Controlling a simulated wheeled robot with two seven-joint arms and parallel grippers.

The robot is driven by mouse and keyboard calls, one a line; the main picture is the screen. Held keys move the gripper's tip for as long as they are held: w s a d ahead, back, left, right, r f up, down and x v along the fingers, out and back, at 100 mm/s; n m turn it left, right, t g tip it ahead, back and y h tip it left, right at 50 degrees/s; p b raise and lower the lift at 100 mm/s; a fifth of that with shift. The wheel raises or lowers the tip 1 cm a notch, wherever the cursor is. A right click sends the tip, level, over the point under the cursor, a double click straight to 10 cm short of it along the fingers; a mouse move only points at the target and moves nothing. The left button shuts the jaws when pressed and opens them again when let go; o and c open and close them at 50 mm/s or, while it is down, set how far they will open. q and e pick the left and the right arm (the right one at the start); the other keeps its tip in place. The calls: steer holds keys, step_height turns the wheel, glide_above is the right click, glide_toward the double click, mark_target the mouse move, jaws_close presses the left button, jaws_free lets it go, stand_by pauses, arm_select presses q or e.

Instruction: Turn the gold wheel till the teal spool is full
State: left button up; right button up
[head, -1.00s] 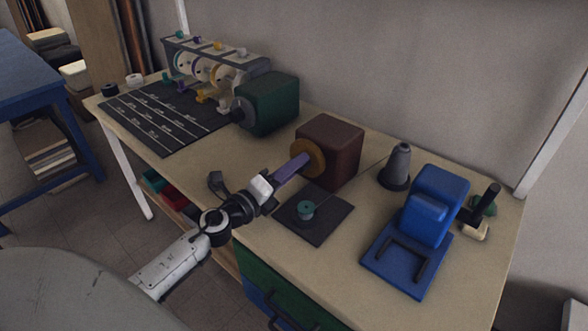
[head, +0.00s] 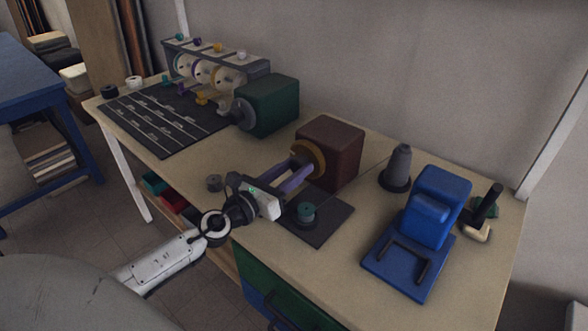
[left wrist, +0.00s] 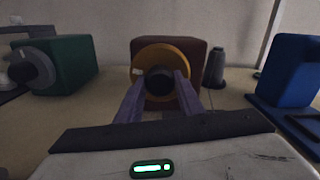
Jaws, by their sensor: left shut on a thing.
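The gold wheel (head: 314,157) is on the front of a dark red-brown box (head: 337,152). In the left wrist view, the gold wheel (left wrist: 158,69) faces me, with a dark round knob (left wrist: 159,81) at its middle. My left gripper (head: 306,168) has its purple fingers on either side of that knob, shut on it; in the left wrist view the fingers (left wrist: 159,92) reach the wheel's front. The teal spool (head: 305,212) stands upright on a dark square mat (head: 328,226) in front of the box. How full it is cannot be told. My right gripper is not in view.
A grey thread cone (head: 397,167) stands to the right of the box, with a blue machine (head: 425,220) beyond it. A green box (head: 268,105) with a grey dial stands to the left. The table's front edge is below my left arm.

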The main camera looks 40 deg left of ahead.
arm_select(q)
steer(key=m, duration=0.5)
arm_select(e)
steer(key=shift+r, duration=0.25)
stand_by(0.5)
arm_select(q)
steer(key=o, duration=1.1)
steer(key=shift+c, duration=0.2)
steer(key=s, duration=0.3)
steer(key=s+b, duration=0.1)
steer(key=s, duration=0.5)
steer(key=shift+a+f+b, duration=0.2)
steer(key=shift+a+b, duration=0.15)
steer(key=shift+b, duration=0.05)
steer(key=shift+s+r, duration=0.15)
steer(key=shift+s, duration=0.5)
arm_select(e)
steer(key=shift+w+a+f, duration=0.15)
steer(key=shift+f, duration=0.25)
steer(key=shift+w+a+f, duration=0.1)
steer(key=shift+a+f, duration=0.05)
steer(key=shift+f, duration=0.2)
